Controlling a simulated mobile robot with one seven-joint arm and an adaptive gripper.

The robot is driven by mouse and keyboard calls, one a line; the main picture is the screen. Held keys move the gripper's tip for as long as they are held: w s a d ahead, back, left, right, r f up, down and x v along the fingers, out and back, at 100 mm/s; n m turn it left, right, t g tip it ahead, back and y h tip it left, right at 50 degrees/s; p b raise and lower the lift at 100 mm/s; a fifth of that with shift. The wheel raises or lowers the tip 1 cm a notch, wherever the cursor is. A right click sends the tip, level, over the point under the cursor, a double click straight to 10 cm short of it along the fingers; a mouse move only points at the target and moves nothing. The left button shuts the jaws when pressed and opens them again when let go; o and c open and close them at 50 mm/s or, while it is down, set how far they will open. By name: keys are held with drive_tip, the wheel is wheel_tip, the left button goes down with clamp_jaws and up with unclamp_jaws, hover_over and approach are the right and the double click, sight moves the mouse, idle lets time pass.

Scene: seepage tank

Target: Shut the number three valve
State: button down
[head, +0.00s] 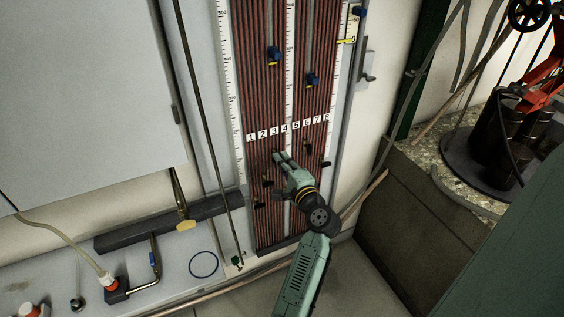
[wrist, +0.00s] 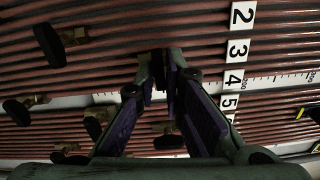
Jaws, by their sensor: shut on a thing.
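The tube board (head: 272,215) carries a row of number labels, 1 to 8, over reddish-brown tubes. The number 3 label (wrist: 238,51) shows in the wrist view, to the right of my fingers and between labels 2 and 4. My gripper (head: 281,157) is at the board just below labels 3 and 4. In the wrist view my gripper (wrist: 160,83) is shut on a small dark valve handle, roughly level with labels 3 and 4. The fingers hide most of this handle, so its turn angle cannot be told.
Other black valve handles stick out close by, including one at the upper left (wrist: 48,43) and one at lower left (wrist: 95,126). A blue ring (head: 203,264) lies on the bench at left. A stone-topped block (head: 420,205) stands at right.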

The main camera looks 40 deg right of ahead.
drive_tip(key=shift+f, duration=0.15)
drive_tip(key=c, duration=1.7)
unclamp_jaws()
drive_tip(key=v, duration=1.2)
